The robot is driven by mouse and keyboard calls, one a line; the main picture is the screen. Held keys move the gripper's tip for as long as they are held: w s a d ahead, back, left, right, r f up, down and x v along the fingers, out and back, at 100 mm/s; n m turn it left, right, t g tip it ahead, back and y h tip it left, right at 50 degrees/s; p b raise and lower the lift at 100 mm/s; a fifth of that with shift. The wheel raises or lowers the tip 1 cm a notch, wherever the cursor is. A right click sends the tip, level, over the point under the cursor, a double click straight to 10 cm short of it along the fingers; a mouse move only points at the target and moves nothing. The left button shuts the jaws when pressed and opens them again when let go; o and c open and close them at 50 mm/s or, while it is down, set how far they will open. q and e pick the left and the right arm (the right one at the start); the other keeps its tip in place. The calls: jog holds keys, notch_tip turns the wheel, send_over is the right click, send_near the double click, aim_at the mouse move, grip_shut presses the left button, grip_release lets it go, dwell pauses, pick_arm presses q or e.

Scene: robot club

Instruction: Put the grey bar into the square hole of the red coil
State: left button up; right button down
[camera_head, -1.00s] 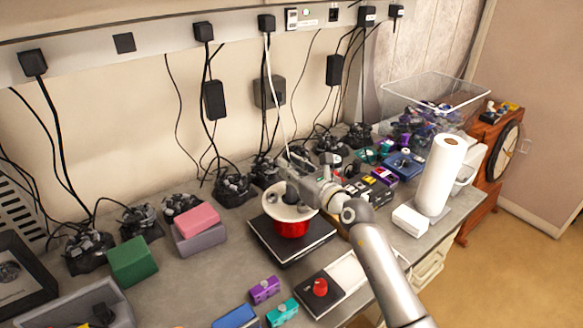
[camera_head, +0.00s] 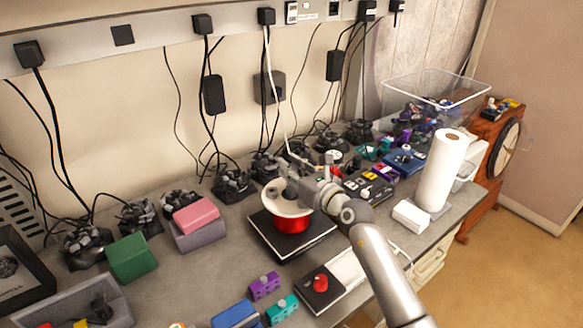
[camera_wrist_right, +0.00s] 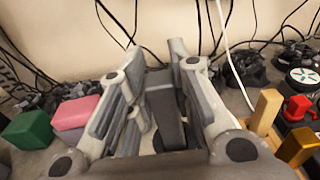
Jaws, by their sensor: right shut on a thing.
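The red coil (camera_head: 292,225) stands upright on a black square plate (camera_head: 310,246) on the bench, with a white flange (camera_head: 284,207) on top. A dark opening shows in the flange, partly covered by my right gripper. My right gripper (camera_head: 296,184) is over the coil. In the right wrist view, my gripper's fingers (camera_wrist_right: 160,65) are closed around the grey bar (camera_wrist_right: 166,118), which stands between them. The bar's lower end is hidden, so I cannot tell whether it is in the hole. My left gripper is not in view.
Pink and grey blocks (camera_head: 197,226) and a green block (camera_head: 131,258) lie left of the coil. A red-knobbed box (camera_head: 321,287) and a purple block (camera_head: 264,286) lie in front. A paper roll (camera_head: 440,172) stands right. Black cables and dark devices line the wall.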

jog(key=shift+r, duration=0.15)
jog(key=c, duration=1.2)
grip_release()
jog(key=shift+c, duration=0.2)
jog(key=shift+f, duration=0.25)
jog(key=shift+r, duration=0.2)
notch_tip(320, 180, up, 8)
jog(key=p, duration=0.8)
jog(key=shift+p, duration=0.3)
